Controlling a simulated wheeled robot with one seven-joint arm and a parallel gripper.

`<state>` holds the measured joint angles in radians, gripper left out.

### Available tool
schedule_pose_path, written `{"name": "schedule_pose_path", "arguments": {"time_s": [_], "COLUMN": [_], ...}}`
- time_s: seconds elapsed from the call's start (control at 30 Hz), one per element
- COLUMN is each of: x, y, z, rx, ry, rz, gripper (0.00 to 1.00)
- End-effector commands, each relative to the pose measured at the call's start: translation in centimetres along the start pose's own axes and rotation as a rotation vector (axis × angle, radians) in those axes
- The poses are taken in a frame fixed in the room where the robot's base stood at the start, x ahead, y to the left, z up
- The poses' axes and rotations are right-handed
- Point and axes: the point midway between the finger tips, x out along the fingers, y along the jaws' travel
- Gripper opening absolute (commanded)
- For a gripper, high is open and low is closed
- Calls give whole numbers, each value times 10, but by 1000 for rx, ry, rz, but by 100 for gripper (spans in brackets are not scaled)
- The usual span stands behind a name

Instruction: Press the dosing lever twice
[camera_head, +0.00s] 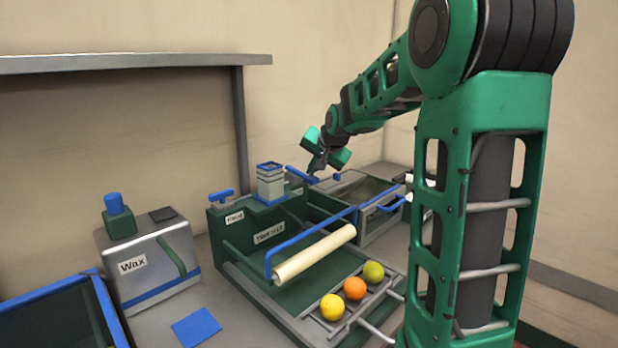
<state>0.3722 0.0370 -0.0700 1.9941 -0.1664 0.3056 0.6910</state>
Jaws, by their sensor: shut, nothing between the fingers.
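The dosing lever is not labelled as such. A blue bar-shaped lever (302,174) slopes down to the right at the back of a green machine (312,208), beside a grey stack with a blue top (270,178). A second blue handle (222,195) stands at the machine's left back corner. I cannot tell for sure which is the dosing lever. My gripper (316,170) is shut and empty, pointing down close to the right end of the sloping lever. I cannot tell whether it touches it.
A yellow fruit (332,307), an orange (355,288) and a greenish fruit (373,272) lie on the front rack, near a cream roller (314,254). A box marked Wax (150,262) stands left, a blue-rimmed bin (50,291) beside it. A shelf (130,62) hangs behind.

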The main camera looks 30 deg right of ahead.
Motion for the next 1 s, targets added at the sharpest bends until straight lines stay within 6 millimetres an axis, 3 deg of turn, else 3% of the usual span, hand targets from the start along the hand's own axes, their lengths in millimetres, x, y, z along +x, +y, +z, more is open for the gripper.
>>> {"name": "schedule_pose_path", "arguments": {"time_s": [1.0], "x": [8], "y": [6], "z": [6], "rx": [0], "ry": [-1], "rz": [1], "gripper": [0]}}
